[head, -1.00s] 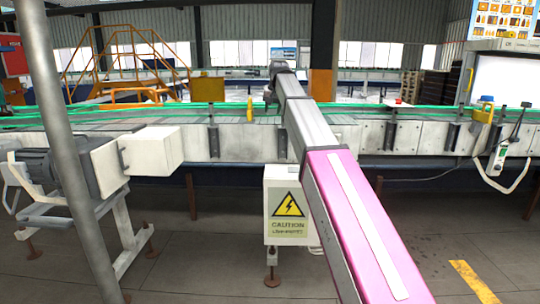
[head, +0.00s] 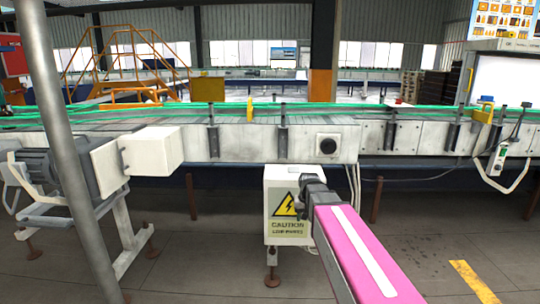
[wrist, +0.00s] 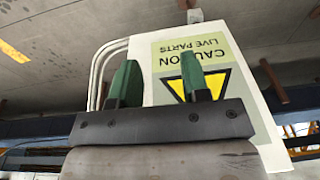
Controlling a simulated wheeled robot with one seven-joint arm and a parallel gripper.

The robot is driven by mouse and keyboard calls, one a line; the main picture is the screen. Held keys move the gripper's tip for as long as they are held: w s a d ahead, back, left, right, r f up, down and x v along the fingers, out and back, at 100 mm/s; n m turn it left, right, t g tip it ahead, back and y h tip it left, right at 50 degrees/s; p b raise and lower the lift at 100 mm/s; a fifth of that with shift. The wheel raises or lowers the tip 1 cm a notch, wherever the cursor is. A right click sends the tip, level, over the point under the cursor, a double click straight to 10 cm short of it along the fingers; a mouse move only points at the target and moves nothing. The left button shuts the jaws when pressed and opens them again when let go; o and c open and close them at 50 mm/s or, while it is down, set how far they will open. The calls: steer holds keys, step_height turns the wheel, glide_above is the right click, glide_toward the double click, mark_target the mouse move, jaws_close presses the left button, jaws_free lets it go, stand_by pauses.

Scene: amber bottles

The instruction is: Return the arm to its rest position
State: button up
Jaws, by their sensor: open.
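My arm shows in the head view as a pink link with a white stripe, rising from the bottom right, with a dark wrist at its far end. My gripper (wrist: 160,85) shows in the wrist view as two green fingers set apart on a dark bar, with nothing between them. In the head view the fingers are hidden behind the wrist. The gripper is in front of a white box with a yellow caution label (head: 284,228), below the conveyor. The caution label also shows upside down in the wrist view (wrist: 215,50).
A conveyor (head: 240,143) with green rails runs across the view. A motor with a white housing (head: 152,150) stands at left, behind a grey pole (head: 65,130). A control handset (head: 498,158) hangs at right. The grey floor (head: 200,265) in front is mostly clear.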

steer(key=s+d+f, duration=0.2)
steer(key=s+f, duration=0.4)
steer(key=s, duration=0.2)
steer(key=s+d+f+g, duration=0.1)
steer(key=s+d+f, duration=0.1)
steer(key=s+f, duration=0.3)
steer(key=s, duration=0.2)
steer(key=shift+s+d+f, duration=0.25)
steer(key=shift+s+f, duration=0.1)
stand_by(1.1)
